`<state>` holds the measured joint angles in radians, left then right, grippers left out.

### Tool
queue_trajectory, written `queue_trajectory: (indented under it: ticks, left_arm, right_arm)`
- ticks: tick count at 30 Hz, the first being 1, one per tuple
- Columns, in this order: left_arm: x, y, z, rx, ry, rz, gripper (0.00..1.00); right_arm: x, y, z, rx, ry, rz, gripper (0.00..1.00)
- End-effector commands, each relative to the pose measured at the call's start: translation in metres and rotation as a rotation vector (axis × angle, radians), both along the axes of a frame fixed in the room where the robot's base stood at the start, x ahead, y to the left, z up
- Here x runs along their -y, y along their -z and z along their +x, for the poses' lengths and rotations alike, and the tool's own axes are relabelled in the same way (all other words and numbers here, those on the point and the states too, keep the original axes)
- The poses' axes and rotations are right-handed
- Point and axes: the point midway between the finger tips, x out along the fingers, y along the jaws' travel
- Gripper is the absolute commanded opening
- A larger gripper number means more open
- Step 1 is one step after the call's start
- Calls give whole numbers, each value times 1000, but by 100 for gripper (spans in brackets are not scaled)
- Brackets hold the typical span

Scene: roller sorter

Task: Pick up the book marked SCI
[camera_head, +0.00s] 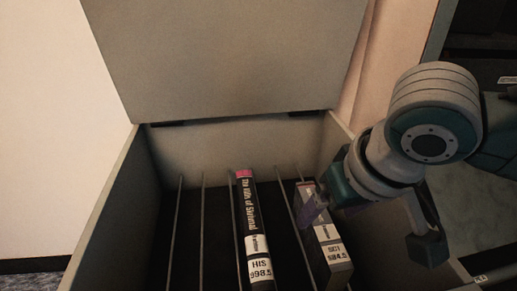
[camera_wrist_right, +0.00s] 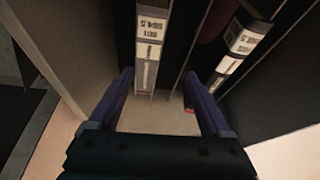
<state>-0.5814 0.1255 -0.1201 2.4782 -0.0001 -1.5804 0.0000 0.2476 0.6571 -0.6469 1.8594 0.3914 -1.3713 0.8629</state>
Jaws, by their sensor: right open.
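The book marked SCI (camera_head: 331,249) stands between the thin dividers in the grey bin, near its right wall, with its labelled spine facing up. My right gripper (camera_head: 314,208) is open over the far part of this book. In the right wrist view the open gripper (camera_wrist_right: 159,76) has its two purple fingers apart, and a spine that looks like the SCI book (camera_wrist_right: 150,40) shows ahead between them. Whether the fingers touch the book I cannot tell. The arm covers part of the view there. My left gripper is not in view.
A black book marked HIS (camera_head: 252,225) stands to the left of the SCI book; it also shows in the right wrist view (camera_wrist_right: 242,42). Several thin dividers (camera_head: 203,225) cross the bin. The bin's side walls (camera_head: 110,215) and its raised lid (camera_head: 225,60) surround the space.

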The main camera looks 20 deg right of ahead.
Motion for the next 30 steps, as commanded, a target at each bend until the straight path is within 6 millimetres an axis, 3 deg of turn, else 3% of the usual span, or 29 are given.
queue_trajectory:
  ticks: [1,3,19,25,30]
  left_arm:
    - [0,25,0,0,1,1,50]
    - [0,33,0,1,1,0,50]
    - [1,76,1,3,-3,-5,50]
    - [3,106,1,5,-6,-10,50]
    - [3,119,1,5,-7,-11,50]
  right_arm:
    - [8,23,6,4,24,-9,82]
    - [15,30,10,6,54,-14,82]
    - [26,82,34,7,81,-15,82]
    - [30,106,50,10,82,-14,82]
    - [32,121,56,8,79,-16,82]
